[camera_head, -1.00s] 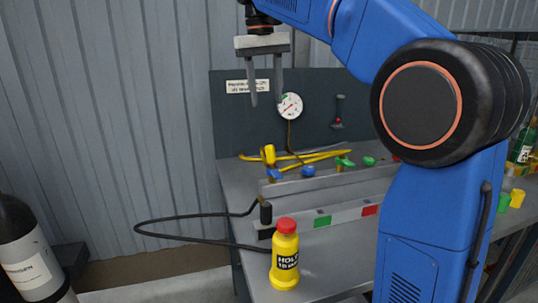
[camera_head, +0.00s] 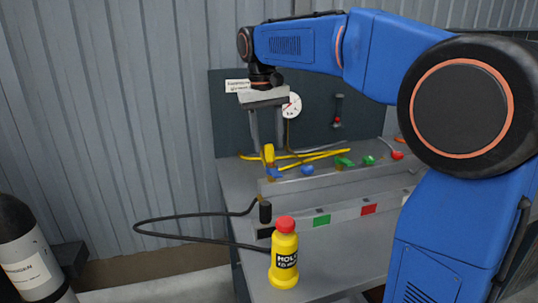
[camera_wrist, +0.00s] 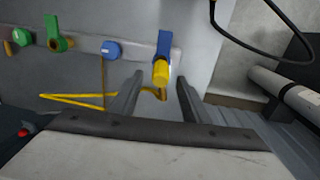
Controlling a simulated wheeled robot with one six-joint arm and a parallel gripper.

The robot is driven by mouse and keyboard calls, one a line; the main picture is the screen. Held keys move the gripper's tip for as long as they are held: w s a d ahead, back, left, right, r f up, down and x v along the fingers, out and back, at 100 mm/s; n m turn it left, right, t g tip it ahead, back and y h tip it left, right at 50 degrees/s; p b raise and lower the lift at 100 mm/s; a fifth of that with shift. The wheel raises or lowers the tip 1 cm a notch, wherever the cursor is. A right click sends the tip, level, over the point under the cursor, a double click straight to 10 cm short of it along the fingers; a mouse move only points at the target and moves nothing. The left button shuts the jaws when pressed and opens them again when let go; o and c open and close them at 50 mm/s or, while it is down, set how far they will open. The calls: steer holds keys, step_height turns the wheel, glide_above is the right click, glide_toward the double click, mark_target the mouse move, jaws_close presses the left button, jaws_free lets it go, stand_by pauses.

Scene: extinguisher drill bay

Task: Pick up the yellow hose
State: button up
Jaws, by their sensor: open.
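A thin yellow hose (camera_head: 322,155) lies bent on the grey bench behind the valve rail. In the wrist view the hose (camera_wrist: 72,97) passes under my left finger. A thicker yellow piece (camera_head: 268,154) stands at the rail's left end by a blue valve handle (camera_head: 275,173). In the wrist view this yellow piece (camera_wrist: 160,73) shows between my fingertips; I cannot tell whether it belongs to the hose. My gripper (camera_head: 267,146) is open, pointing down above the yellow piece. The wrist view shows my gripper (camera_wrist: 160,82) empty, both fingers apart from it.
A yellow bottle with a red cap (camera_head: 284,255) stands at the bench front. A black hose (camera_head: 170,218) loops off the bench's left edge. Blue, green and red valves line the rail (camera_head: 330,178). A gauge (camera_head: 292,106) hangs on the back panel. A cylinder (camera_head: 28,255) stands left.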

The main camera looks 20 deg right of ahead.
steer(key=shift+d+f, duration=0.1)
steer(key=shift+f, duration=0.95)
jaws_close()
step_height(320, 180, up, 10)
